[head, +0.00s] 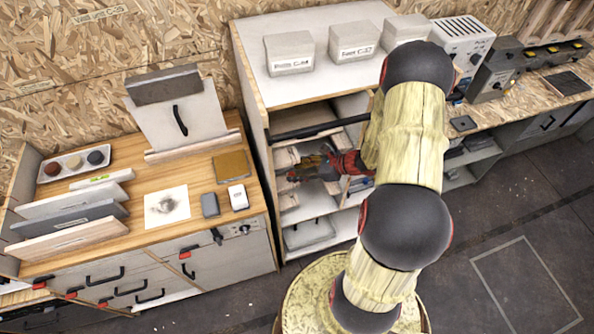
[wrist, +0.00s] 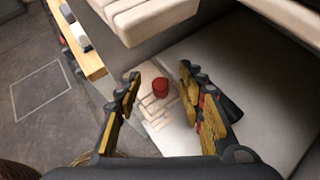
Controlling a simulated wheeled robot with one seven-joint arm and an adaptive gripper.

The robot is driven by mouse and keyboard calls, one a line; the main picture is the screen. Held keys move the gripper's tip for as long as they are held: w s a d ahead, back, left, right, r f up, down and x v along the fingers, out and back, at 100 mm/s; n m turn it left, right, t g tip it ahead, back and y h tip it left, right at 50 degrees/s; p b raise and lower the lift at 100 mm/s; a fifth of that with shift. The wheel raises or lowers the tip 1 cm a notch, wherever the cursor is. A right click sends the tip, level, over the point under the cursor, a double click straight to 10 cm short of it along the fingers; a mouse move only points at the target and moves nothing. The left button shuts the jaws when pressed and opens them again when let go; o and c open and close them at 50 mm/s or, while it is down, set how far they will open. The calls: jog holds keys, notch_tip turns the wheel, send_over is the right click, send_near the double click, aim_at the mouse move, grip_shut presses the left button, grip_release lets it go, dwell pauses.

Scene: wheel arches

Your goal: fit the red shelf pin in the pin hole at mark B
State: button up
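A small red cylinder (wrist: 160,86), which looks like the red shelf pin, shows in the wrist view between and beyond my fingertips. Its base is over a pale patch with tan marks (wrist: 158,108). My gripper (wrist: 160,82) is open, with a gap on each side of the red cylinder, and neither finger visibly touches it. In the head view my gripper (head: 302,172) reaches into the open front of the shelf cabinet (head: 256,112). I cannot make out the pin in the head view. No pin hole or letter B can be read in either view.
Pale slatted boards (wrist: 150,18) hang close above the fingers in the wrist view. A dark bar (head: 305,131) crosses the cabinet's upper opening. Labelled boxes (head: 290,54) stand on the cabinet top. A wooden bench (head: 120,240) with panels stands left. The floor at right is clear.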

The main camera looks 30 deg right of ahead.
jog(key=v, duration=1.2)
dwell(0.5)
jog(key=s+a+r+n+g+h+b, duration=0.1)
jog(key=s+a+r+n+g+b, duration=0.1)
jog(key=s+a+n+g, duration=0.4)
jog(key=s+a+r+n+g+h+b, duration=0.1)
jog(key=s+a+r+n+g, duration=0.2)
jog(key=n, duration=0.6)
jog(key=s+a+r+n+t+h+b, duration=0.1)
jog(key=a+r+n+t+h+b, duration=0.3)
jog(key=a+r+n+b, duration=0.3)
jog(key=shift+s+a+r+n+t+h, duration=0.35)
jog(key=shift+a+r+n+t, duration=0.55)
jog(key=shift+a+r+n, duration=2.05)
